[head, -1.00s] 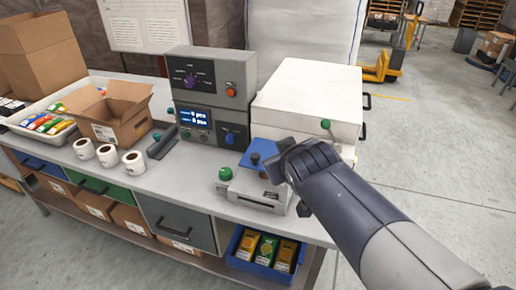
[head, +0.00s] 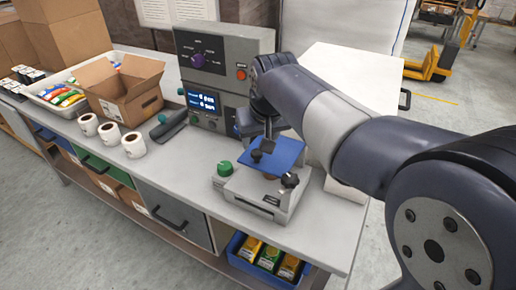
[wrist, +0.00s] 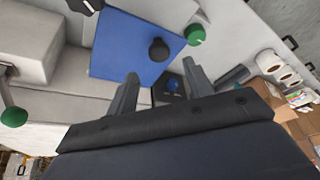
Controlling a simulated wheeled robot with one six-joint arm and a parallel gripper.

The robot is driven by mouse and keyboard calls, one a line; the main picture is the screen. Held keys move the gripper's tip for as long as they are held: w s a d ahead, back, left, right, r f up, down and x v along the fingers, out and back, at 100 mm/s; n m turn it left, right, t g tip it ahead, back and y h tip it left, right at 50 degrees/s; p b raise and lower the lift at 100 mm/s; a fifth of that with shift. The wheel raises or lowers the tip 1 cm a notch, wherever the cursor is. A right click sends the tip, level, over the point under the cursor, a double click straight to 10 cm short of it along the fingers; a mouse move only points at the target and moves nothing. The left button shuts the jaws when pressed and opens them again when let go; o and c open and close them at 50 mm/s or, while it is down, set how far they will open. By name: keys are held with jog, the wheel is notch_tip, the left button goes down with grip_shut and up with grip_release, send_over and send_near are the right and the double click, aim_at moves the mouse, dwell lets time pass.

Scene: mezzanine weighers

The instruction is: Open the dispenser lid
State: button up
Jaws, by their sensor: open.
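A small grey unit (head: 255,195) stands near the bench's front edge, with a slot in its front, a green knob (head: 225,168) and a black star knob. A blue plate with a black knob sits on top; it looks like the dispenser lid (head: 288,152). In the wrist view the blue lid (wrist: 125,45) shows broad and flat, its black knob (wrist: 158,49) near one corner. My gripper (head: 268,138) is above and just behind the lid. Its fingers (wrist: 161,70) are apart with nothing held, their tips near the black knob. Contact cannot be told.
A grey console (head: 215,75) with a lit display stands behind the unit. A white box (head: 350,75) is at the right, partly hidden by my arm. White rolls (head: 110,134), an open carton (head: 125,95) and a tray of packets stand at the left.

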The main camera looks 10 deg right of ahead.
aim_at(257, 152)
jog(key=x, duration=0.5)
jog(key=shift+w+f, duration=0.1)
jog(key=shift+f, duration=0.2)
jog(key=shift+c, duration=0.4)
grip_shut()
